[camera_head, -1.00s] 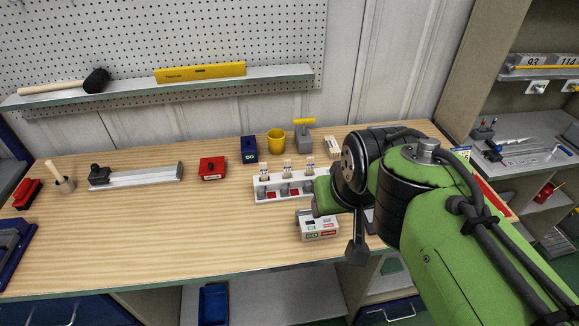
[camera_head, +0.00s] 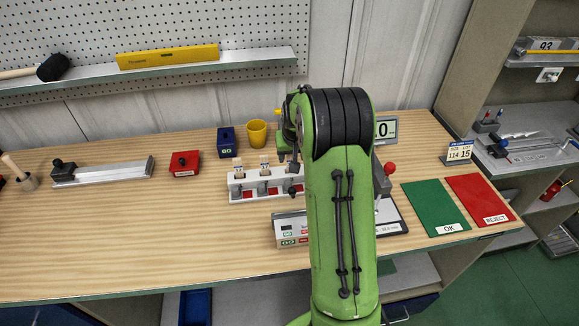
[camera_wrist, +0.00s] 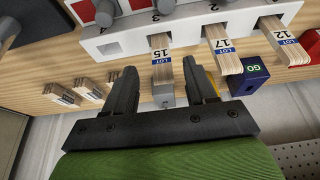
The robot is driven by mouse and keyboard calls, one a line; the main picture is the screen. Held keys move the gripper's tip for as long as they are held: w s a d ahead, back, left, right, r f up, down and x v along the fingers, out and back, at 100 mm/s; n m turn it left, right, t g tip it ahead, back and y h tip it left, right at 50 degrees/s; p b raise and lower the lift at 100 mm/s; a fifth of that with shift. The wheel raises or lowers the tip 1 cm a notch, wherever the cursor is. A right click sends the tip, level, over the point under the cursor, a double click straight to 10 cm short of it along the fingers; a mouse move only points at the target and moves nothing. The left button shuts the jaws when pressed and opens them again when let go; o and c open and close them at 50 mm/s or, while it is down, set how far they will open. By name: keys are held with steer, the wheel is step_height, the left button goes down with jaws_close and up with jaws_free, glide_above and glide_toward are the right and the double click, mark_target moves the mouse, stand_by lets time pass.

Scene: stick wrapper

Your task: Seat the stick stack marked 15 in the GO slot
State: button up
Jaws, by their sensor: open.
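In the wrist view the stick stack marked 15 (camera_wrist: 162,62) stands in the white rack (camera_wrist: 140,40), its blue-edged LOT label facing me. My gripper (camera_wrist: 160,70) is open, one dark finger on each side of that stack, with visible gaps; I cannot tell the depth exactly. The stacks marked 17 (camera_wrist: 222,48) and 12 (camera_wrist: 283,38) stand in the same rack.
A green OK mat (camera_head: 434,207), red REJECT mat (camera_head: 481,200) and a sign reading 114 and 15 (camera_head: 459,152) are at right. The front left table is clear.

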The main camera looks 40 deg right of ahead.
steer(key=x, duration=0.5)
steer(key=shift+w+f, duration=0.2)
steer(key=shift+f, duration=0.15)
steer(key=shift+s+a+r, duration=0.1)
steer(key=shift+a, duration=0.05)
steer(key=shift+c, duration=0.9)
steer(key=c, duration=0.9)
